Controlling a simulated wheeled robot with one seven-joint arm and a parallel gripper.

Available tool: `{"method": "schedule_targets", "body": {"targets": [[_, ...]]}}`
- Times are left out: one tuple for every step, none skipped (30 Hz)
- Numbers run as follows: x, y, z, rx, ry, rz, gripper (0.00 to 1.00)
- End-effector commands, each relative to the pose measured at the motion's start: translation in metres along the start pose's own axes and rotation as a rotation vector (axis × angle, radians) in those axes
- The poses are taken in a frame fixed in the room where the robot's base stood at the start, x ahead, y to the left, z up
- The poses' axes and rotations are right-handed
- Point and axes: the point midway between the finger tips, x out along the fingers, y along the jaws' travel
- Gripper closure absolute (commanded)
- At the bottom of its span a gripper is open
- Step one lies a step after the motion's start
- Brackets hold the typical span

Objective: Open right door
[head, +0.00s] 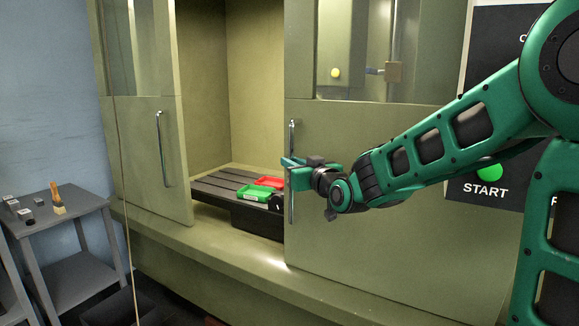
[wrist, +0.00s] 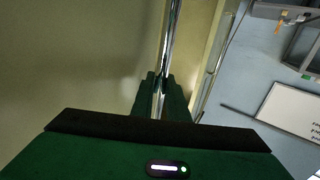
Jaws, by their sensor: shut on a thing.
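The right door (head: 370,245) is a tall olive-green panel with a window in its upper part. Its vertical chrome handle (head: 291,207) is near the door's left edge. My gripper (head: 292,174) is shut on this handle at about mid-height, with the bar showing above and below the fingers. In the wrist view, the shiny bar (wrist: 173,35) runs down between the green fingers (wrist: 161,97). The left door (head: 145,170), with its own chrome handle (head: 162,150), stands apart from the right door, leaving a gap between them.
Through the gap, a dark slatted bed (head: 215,183) holds a red tray (head: 269,182) and a green tray (head: 252,194). A ledge (head: 235,255) runs below the doors. A grey cart (head: 60,225) with small items stands at the left. A START panel (head: 485,185) is at the right.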

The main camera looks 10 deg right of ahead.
Motion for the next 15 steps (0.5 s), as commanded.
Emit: {"method": "schedule_targets", "body": {"targets": [[0.0002, 0.0103, -0.0024, -0.006, 0.005, 0.019, 1.00], [0.0002, 0.0102, -0.0025, -0.006, 0.006, 0.019, 1.00], [0.0003, 0.0102, -0.0026, -0.006, 0.006, 0.019, 1.00], [0.0003, 0.0102, -0.0027, -0.006, 0.006, 0.019, 0.79], [0.0003, 0.0099, -0.0027, -0.006, 0.006, 0.019, 0.78], [0.0003, 0.0093, -0.0026, -0.006, 0.006, 0.017, 0.78], [0.0003, 0.0088, -0.0026, -0.006, 0.005, 0.017, 0.78], [0.0003, 0.0082, -0.0025, -0.005, 0.005, 0.016, 0.78], [0.0003, 0.0076, -0.0024, -0.005, 0.005, 0.015, 0.78], [0.0002, 0.0072, -0.0023, -0.005, 0.005, 0.014, 0.78], [0.0002, 0.0067, -0.0022, -0.005, 0.005, 0.013, 0.78], [0.0001, 0.0062, -0.0021, -0.004, 0.004, 0.012, 0.78], [0.0001, 0.0058, -0.0020, -0.004, 0.004, 0.012, 0.78], [0.0001, 0.0054, -0.0019, -0.004, 0.004, 0.011, 0.78], [0.0001, 0.0050, -0.0017, -0.004, 0.003, 0.010, 0.78]]}}
